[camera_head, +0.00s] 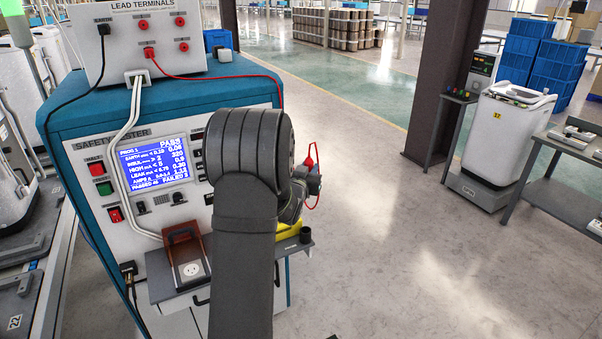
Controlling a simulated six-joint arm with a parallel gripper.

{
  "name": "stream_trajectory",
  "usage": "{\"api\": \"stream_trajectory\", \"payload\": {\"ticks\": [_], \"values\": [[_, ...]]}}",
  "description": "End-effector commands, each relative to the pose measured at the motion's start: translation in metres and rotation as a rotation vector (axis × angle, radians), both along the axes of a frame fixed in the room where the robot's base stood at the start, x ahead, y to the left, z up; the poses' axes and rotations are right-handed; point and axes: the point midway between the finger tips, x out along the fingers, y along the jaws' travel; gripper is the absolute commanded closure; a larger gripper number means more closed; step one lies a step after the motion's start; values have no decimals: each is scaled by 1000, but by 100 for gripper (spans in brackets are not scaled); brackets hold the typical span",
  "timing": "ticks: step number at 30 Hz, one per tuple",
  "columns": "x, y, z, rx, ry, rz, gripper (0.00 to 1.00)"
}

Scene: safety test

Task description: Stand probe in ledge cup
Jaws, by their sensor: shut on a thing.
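The probe (310,161) is red and shows at the right side of my arm, with a thin red lead looping at its right. My gripper (312,183) is beyond my arm, shut on the probe, and mostly hidden by my wrist. The black ledge cup (305,235) stands at the right end of the grey ledge (212,279) on the front of the tester. The cup is below the gripper in the picture, and the probe is apart from it. The probe's tip cannot be made out.
The safety tester (82,153) has a lit screen (155,164) showing PASS. A lead terminals box (120,25) stands on top, with the red lead (215,77) plugged in. A yellow thing (291,229) lies beside the cup, partly hidden by my arm. Open floor is to the right.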

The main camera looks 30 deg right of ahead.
Motion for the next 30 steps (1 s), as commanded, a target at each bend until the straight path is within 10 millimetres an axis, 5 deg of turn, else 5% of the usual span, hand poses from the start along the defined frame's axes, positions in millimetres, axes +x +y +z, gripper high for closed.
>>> {"api": "stream_trajectory", "payload": {"ticks": [30], "values": [[0, 0, 60, -1, -1, 1, 91]]}}
